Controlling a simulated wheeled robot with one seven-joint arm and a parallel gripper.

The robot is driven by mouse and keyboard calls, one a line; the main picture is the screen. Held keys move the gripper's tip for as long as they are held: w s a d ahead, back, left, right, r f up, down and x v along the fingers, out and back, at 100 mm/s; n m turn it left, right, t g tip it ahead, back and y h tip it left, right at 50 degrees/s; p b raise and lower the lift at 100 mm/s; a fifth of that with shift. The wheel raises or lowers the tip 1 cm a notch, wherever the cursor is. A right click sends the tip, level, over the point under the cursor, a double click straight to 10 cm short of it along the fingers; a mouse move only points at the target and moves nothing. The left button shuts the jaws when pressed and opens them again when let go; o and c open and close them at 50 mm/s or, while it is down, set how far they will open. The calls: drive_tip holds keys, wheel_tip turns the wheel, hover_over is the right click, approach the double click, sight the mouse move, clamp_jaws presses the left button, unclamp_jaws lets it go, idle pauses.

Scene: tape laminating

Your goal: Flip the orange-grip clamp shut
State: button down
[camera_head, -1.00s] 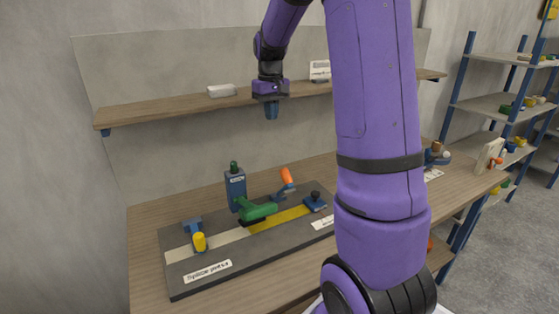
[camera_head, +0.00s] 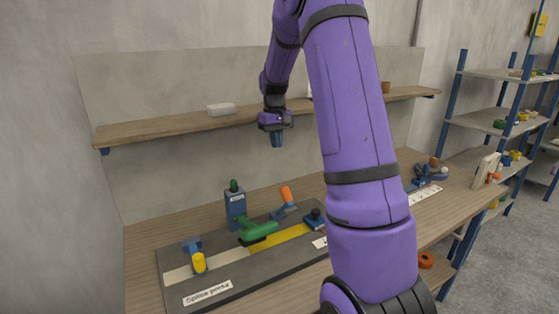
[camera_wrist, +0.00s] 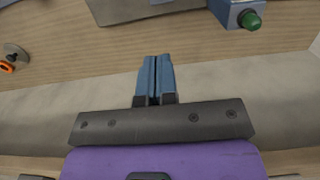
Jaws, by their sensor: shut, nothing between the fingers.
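The orange-grip clamp stands on the dark board (camera_head: 183,302) on the bench.
A wall shelf (camera_head: 165,130) runs behind my gripper. Blue racks stand at the right. My arm hides part of the bench.

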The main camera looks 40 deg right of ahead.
drive_tip(key=s+f, duration=0.1)
drive_tip(key=f, duration=0.3)
drive_tip(key=s+f, duration=0.1)
drive_tip(key=f, duration=0.2)
drive_tip(key=s+a+f, duration=0.1)
drive_tip(key=f, duration=0.3)
drive_tip(key=shift+s+f, duration=0.3)
drive_tip(key=shift+s, duration=0.05)
drive_tip(key=shift+s, duration=0.15)
